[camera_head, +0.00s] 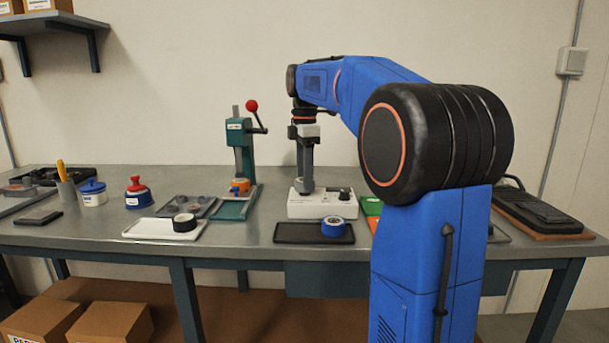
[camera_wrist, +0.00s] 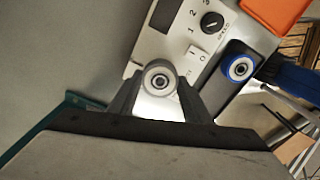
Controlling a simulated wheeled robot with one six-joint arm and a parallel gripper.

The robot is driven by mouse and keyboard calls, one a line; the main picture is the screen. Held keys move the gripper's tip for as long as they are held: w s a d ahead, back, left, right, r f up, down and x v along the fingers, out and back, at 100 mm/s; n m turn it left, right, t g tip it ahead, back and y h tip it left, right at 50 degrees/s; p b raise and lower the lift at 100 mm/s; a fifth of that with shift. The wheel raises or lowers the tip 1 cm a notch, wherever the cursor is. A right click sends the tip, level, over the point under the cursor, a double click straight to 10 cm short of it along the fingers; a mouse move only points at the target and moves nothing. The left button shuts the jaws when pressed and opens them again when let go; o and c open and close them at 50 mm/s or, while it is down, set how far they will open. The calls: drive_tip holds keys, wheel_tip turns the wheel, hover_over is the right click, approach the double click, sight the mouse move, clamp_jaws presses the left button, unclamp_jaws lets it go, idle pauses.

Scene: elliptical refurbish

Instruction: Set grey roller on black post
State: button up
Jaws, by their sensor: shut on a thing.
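In the wrist view, my gripper (camera_wrist: 158,92) is shut on the grey roller (camera_wrist: 159,79), a pale grey ring with a small hub, seen end-on between the two fingers. The white machine (camera_wrist: 148,46) with a dial and a switch lies below it. In the head view, my gripper (camera_head: 306,182) points straight down over the left part of the white machine (camera_head: 322,207). The roller is not clearly visible there. I cannot pick out the black post in either view; the fingers and roller may hide it, so I cannot tell whether the roller touches it.
A black tray (camera_head: 287,234) with a blue-rimmed roll (camera_head: 333,226) stands in front of the machine. A green press (camera_head: 240,150) with a red knob stands to the left. A white tray (camera_head: 150,229) holds a black roll (camera_head: 184,222). Green and orange bins sit right of the machine.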

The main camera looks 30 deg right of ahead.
drive_tip(key=shift+f, duration=0.45)
drive_tip(key=o, duration=0.8)
drive_tip(key=shift+r, duration=5.5)
